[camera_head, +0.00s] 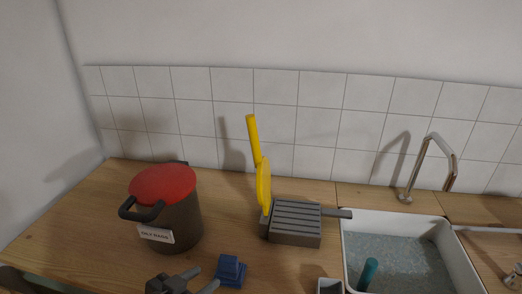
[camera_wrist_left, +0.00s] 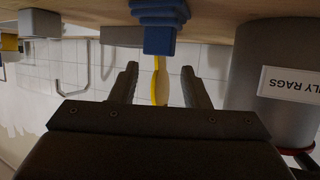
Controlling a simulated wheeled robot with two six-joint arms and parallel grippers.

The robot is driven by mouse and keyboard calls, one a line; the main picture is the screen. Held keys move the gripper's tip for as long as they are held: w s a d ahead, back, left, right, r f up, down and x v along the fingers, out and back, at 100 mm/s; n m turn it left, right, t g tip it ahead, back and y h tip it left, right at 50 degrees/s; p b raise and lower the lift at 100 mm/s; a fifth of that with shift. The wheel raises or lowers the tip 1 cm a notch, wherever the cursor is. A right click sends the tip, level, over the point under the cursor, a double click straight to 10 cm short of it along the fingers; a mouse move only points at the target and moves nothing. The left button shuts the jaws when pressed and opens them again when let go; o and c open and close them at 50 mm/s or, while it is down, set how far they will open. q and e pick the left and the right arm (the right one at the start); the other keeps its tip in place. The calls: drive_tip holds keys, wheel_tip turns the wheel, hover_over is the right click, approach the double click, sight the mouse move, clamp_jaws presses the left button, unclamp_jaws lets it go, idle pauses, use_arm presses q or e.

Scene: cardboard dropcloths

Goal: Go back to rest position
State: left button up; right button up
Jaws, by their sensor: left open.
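My left gripper (camera_head: 188,286) shows at the bottom edge of the head view, in front of the counter. In the left wrist view its two dark fingers (camera_wrist_left: 160,82) are spread apart with nothing held between them. A blue stepped block (camera_head: 230,270) stands on the counter just right of the gripper. It also shows in the wrist view (camera_wrist_left: 160,32), ahead of the fingers and apart from them. My right gripper is not in view.
A dark bin (camera_head: 181,226) with a red lid (camera_head: 163,184) and a rags label stands left. A grey ribbed block (camera_head: 296,222) with a yellow paddle-like thing (camera_head: 263,184) sits mid-counter. A sink (camera_head: 405,262) with a tap (camera_head: 421,166) lies right.

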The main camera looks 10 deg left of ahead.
use_arm(q)
drive_tip(key=s+a+f+n+g+y, duration=0.35)
drive_tip(key=s+a+f, duration=0.25)
drive_tip(key=s, duration=0.4)
drive_tip(key=s+a+f+n+g+y, duration=0.2)
drive_tip(key=s+a+f+g+y, duration=0.3)
drive_tip(key=s, duration=0.5)
wheel_tip(320, 180, down, 26)
drive_tip(key=a+g+h, duration=0.1)
drive_tip(key=a+h, duration=0.1)
drive_tip(key=s+d+f+g, duration=0.1)
drive_tip(key=s+f, duration=1.3)
drive_tip(key=f, duration=0.1)
drive_tip(key=shift+s, duration=0.35)
drive_tip(key=shift+d+r+g, duration=0.1)
drive_tip(key=shift+g, duration=0.15)
